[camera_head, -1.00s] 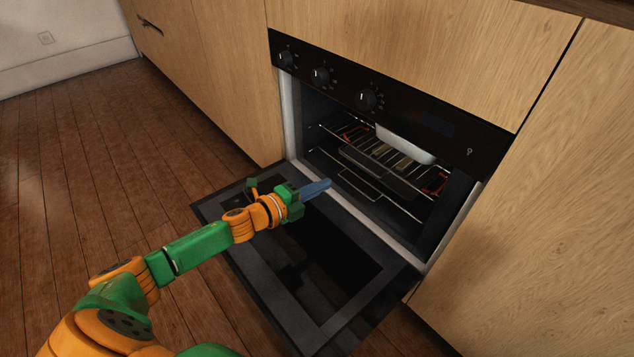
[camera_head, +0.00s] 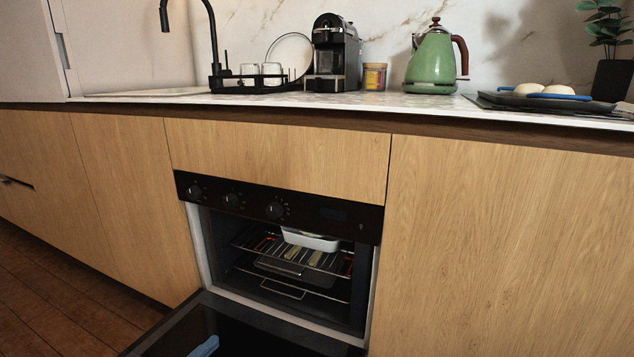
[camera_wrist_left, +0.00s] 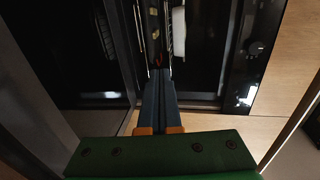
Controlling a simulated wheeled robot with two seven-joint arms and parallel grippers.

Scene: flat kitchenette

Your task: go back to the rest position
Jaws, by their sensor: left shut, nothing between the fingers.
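My left gripper (camera_head: 205,346) shows only as blue fingertips at the bottom edge of the head view, over the lowered oven door (camera_head: 250,338). In the left wrist view its two blue fingers (camera_wrist_left: 158,82) lie together, shut and empty, pointing toward the oven front. My left arm is below the head view's edge. My right gripper is in neither view.
The oven (camera_head: 280,262) is open, with a white dish (camera_head: 311,241) and wire racks (camera_head: 290,262) inside. Above it, the counter holds a green kettle (camera_head: 432,62), a coffee machine (camera_head: 335,52), a dish rack (camera_head: 262,80) and a dark tray (camera_head: 548,101).

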